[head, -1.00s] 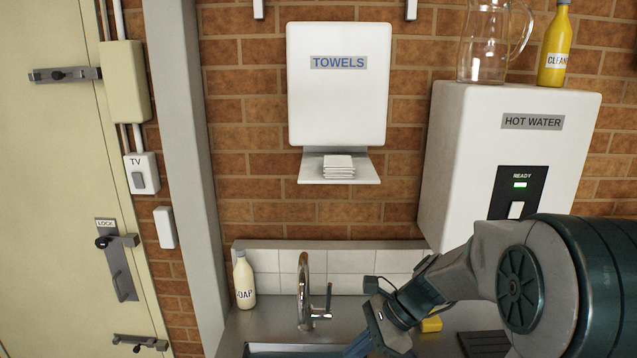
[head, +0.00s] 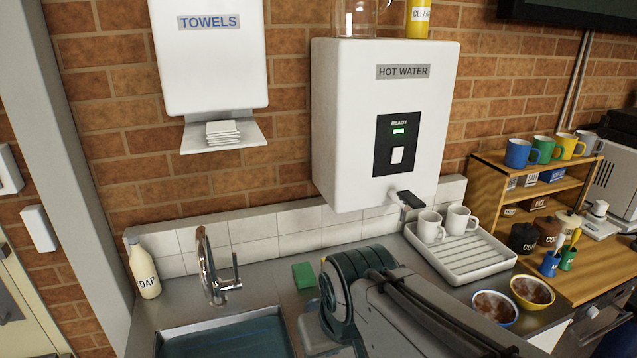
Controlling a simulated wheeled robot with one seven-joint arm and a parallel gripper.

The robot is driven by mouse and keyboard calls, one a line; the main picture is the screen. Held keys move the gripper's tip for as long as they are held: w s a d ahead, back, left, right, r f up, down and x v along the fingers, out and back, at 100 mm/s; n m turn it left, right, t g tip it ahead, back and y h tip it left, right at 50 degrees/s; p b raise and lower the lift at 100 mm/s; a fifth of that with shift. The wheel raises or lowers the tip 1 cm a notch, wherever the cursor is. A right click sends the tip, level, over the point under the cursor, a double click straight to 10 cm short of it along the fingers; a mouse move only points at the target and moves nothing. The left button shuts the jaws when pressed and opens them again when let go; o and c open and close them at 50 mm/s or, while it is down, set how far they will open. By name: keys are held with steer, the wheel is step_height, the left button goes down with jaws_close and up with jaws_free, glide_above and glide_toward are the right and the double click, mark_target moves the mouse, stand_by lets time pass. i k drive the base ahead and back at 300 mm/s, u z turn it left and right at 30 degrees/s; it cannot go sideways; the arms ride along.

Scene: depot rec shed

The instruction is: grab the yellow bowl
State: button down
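A yellow bowl (head: 532,291) stands at the lower right, right of the sink and in front of the drying tray. Its rim is yellow and it holds something brown and lumpy. A second bowl (head: 495,307), with a blue rim and similar brown contents, stands close beside it on the left. My arm (head: 385,305) crosses the lower middle of the view, left of both bowls. My gripper does not show now, so its fingers cannot be judged.
A white drying tray (head: 462,262) with two white mugs (head: 431,227) sits behind the bowls. A wooden shelf (head: 490,190) with coloured mugs and jars stands right. A sink (head: 225,337), tap (head: 212,265), soap bottle (head: 144,268) and green sponge (head: 303,275) are left.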

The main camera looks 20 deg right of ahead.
mark_target(531, 293)
steer(key=k, duration=1.15)
steer(key=z, duration=1)
steer(key=i, duration=0.65)
steer(key=z, duration=0.5)
steer(key=k, duration=1.3)
steer(key=z, duration=0.75)
steer(key=i, duration=1)
steer(key=z, duration=0.4)
steer(key=i, duration=1.05)
steer(key=u, duration=0.5)
